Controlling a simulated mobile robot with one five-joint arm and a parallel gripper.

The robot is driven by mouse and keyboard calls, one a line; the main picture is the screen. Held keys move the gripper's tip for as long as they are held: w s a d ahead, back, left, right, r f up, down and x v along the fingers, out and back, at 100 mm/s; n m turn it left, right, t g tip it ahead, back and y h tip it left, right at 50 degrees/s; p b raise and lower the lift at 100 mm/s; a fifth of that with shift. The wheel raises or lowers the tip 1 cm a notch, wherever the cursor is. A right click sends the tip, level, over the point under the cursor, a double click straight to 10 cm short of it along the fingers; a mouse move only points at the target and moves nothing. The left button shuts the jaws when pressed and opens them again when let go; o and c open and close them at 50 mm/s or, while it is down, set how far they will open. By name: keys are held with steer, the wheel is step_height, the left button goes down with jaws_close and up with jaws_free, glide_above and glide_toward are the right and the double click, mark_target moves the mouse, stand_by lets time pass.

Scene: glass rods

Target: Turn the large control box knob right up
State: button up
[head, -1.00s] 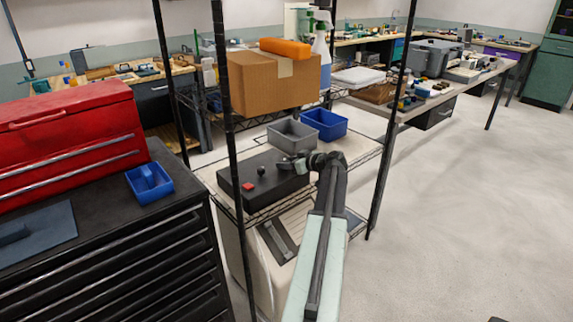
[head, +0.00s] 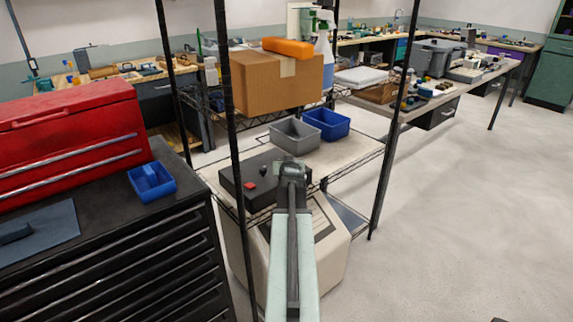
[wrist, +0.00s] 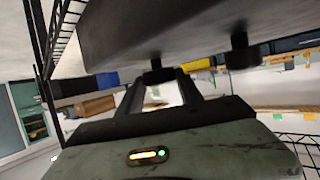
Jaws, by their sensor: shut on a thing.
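The control box (head: 236,182) is a dark flat box on the middle rack shelf, with a red button (head: 250,185) and a small black knob (head: 263,170) on top. My gripper (head: 290,170) is at the right part of the box and hides what is beneath it. In the wrist view the box (wrist: 180,25) fills the top, with two dark knobs sticking out from it. One knob (wrist: 157,68) sits between the fingertips of my gripper (wrist: 158,80), which is shut on it. The other knob (wrist: 240,50) stands free to the right. The knob's turn angle cannot be told.
A grey bin (head: 295,136) and a blue bin (head: 327,124) stand behind the box. Black rack posts (head: 232,130) rise near the arm. A cardboard box (head: 275,82) is on the shelf above. A red toolbox (head: 70,150) is at left. Floor at right is clear.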

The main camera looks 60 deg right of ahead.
steer(key=shift+w+a+f+m+g, duration=0.1)
steer(key=shift+w+a+m+g, duration=0.15)
steer(key=shift+m+g, duration=0.25)
steer(key=o, duration=1.4)
steer(key=shift+c, duration=0.2)
steer(key=shift+s, duration=0.15)
steer(key=p+v, duration=0.3)
steer(key=v, duration=0.4)
steer(key=shift+a, duration=0.45)
steer(key=shift+d, duration=0.1)
